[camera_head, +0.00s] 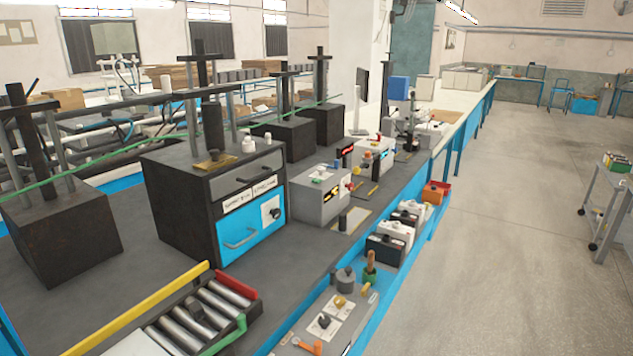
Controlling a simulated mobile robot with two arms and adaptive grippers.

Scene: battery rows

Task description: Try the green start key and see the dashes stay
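A grey tester box (305,207) stands on the dark bench, right of the large black cabinet. A small green key (317,180) sits on its top. A dark display with yellow marks (325,198) is on its front; the marks are too small to read as dashes or digits. A red knob (350,186) is at its right side. A second, lighter box (372,163) stands behind it, with a red part on top and an orange knob. A dark panel with red lit marks (347,150) is between them. Neither of my grippers shows in this view.
A black cabinet (168,205) with drawers stands left of the tester. A roller tray (190,318) with yellow and red rails is in front. Several batteries (385,250) line the blue ledge at right. Beyond it is open floor (490,240) and a grey cart (609,205).

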